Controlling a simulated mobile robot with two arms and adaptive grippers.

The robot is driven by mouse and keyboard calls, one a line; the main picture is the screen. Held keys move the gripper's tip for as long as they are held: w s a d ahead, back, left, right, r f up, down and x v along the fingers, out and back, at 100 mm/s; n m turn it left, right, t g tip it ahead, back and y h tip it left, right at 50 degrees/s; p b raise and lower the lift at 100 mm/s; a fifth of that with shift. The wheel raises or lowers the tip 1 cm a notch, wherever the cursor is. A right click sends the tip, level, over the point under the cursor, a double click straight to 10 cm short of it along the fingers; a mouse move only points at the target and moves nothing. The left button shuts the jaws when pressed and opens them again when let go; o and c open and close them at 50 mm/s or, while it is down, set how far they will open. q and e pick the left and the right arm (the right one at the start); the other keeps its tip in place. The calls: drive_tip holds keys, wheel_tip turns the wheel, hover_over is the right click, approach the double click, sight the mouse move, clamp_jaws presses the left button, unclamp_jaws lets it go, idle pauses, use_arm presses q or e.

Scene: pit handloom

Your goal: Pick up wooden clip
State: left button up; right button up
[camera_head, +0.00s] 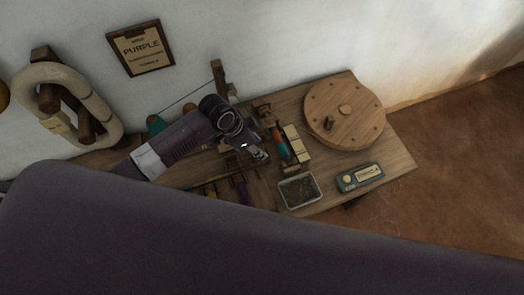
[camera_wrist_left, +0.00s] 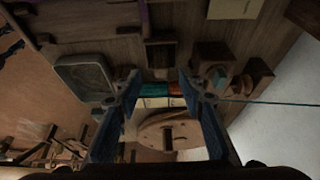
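My left gripper (camera_head: 258,156) reaches over the wooden table (camera_head: 398,160) from the left. In the left wrist view its two fingers (camera_wrist_left: 158,88) stand apart, with nothing held between them. Small dark wooden pieces lie close by: one (camera_wrist_left: 160,52) just beyond the fingertips, and blocks (camera_wrist_left: 210,54) to the right of them. I cannot tell for sure which is the wooden clip. In the head view, the arm and gripper hide part of this area. My right gripper is not in view.
Teal and orange spools (camera_head: 280,145) lie beside a pale block (camera_head: 297,144). A round wooden disc (camera_head: 365,112) with a knob is at the back right. A metal tray (camera_head: 299,191) and a labelled teal box (camera_head: 360,177) are at the front. A cord (camera_wrist_left: 265,102) stretches right.

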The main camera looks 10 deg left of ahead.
use_arm(q)
drive_tip(key=shift+x, duration=1.95)
drive_tip(key=shift+a, duration=0.15)
clamp_jaws()
